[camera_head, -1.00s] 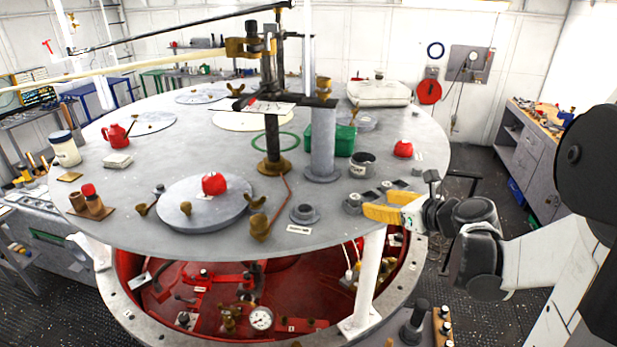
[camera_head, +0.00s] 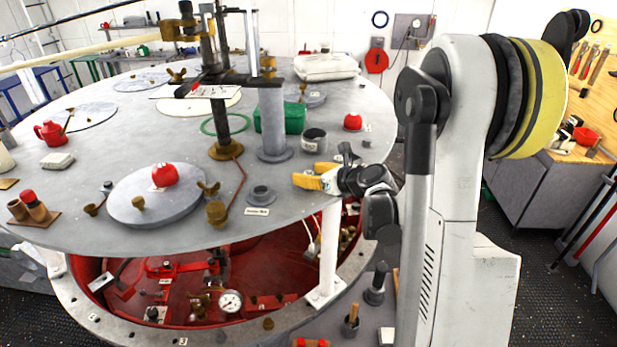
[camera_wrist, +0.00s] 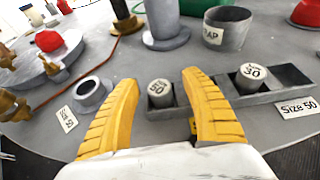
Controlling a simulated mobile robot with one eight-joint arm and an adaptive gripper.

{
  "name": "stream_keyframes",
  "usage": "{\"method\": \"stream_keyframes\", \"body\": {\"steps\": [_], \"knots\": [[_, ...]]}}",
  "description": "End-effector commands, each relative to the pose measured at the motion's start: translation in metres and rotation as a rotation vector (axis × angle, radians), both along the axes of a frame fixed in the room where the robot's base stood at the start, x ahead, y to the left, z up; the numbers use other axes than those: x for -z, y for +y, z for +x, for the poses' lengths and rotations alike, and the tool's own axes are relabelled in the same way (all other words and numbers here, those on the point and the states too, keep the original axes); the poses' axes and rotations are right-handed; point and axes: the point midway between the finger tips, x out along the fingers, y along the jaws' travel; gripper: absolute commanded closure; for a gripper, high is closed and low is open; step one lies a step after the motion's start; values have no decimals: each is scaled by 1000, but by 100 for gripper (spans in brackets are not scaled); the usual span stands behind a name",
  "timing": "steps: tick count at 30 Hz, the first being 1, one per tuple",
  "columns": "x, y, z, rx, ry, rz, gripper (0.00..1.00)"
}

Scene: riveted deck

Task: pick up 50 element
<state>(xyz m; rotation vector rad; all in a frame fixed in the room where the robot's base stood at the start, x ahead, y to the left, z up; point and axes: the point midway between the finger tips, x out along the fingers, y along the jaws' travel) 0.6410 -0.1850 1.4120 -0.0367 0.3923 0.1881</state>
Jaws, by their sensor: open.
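In the wrist view a short grey cylinder (camera_wrist: 159,92) with a white top label, which seems to read 50, stands in a grey holder between my fingers. A similar cylinder marked 30 (camera_wrist: 251,77) stands in a grey tray (camera_wrist: 265,97) to the right, beside a "Size 50" label (camera_wrist: 298,108). My gripper (camera_wrist: 160,84) is open, its yellow fingers on either side of the first cylinder with gaps, apparently not touching it. In the head view my gripper (camera_head: 312,177) is at the deck's right front edge and hides the cylinders.
A grey scrap can (camera_wrist: 226,28) stands behind the tray. A grey ring socket (camera_wrist: 89,93) is left of my fingers. A flanged post (camera_head: 271,125), green box (camera_head: 294,118) and round plate with a red knob (camera_head: 164,175) stand on the deck (camera_head: 330,105).

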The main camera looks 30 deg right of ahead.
Motion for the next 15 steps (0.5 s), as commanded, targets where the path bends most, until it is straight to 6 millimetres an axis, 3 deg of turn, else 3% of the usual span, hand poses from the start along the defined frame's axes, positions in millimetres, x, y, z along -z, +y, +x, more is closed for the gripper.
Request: {"method": "stream_keyframes", "body": {"steps": [5,9,10,15], "knots": [[0,0,0,0,0,0,48],[0,0,-1,0,0,0,90],[0,0,-1,0,0,0,96],[0,0,-1,0,1,-1,97]]}}
